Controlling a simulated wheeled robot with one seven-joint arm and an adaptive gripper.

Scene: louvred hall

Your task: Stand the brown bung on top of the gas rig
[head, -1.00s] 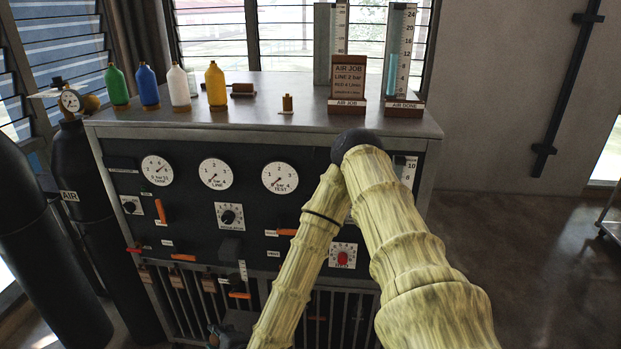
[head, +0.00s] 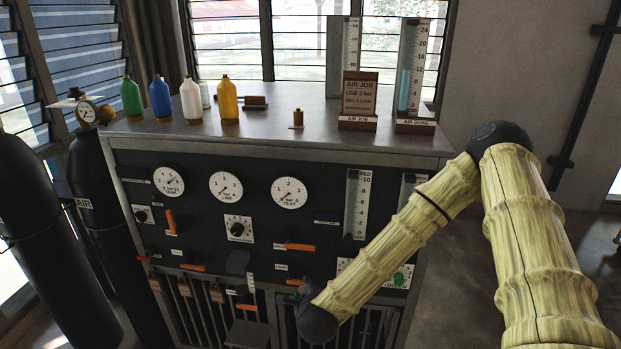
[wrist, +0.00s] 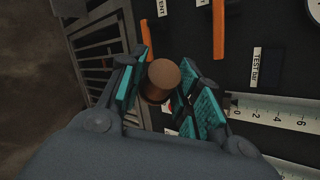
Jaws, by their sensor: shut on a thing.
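The gas rig is a black-fronted cabinet (head: 200,235) with a flat grey top (head: 268,133), in the middle of the head view. The brown bung (wrist: 161,76) is a short round plug, seen in the wrist view between the teal-padded fingers of my gripper (wrist: 165,85). My gripper is shut on it. In the wrist view it is close to the rig's dark front, near a scale and an orange handle. In the head view the arm hangs at the rig's front right, and the gripper and bung cannot be made out clearly behind the arm's lower end.
On the rig's top stand green (head: 131,97), blue (head: 161,98), white (head: 191,99) and yellow (head: 228,101) bottles, a small brass piece (head: 297,119), a sign (head: 358,98) and measuring tubes (head: 411,72). Black cylinders (head: 95,200) stand left.

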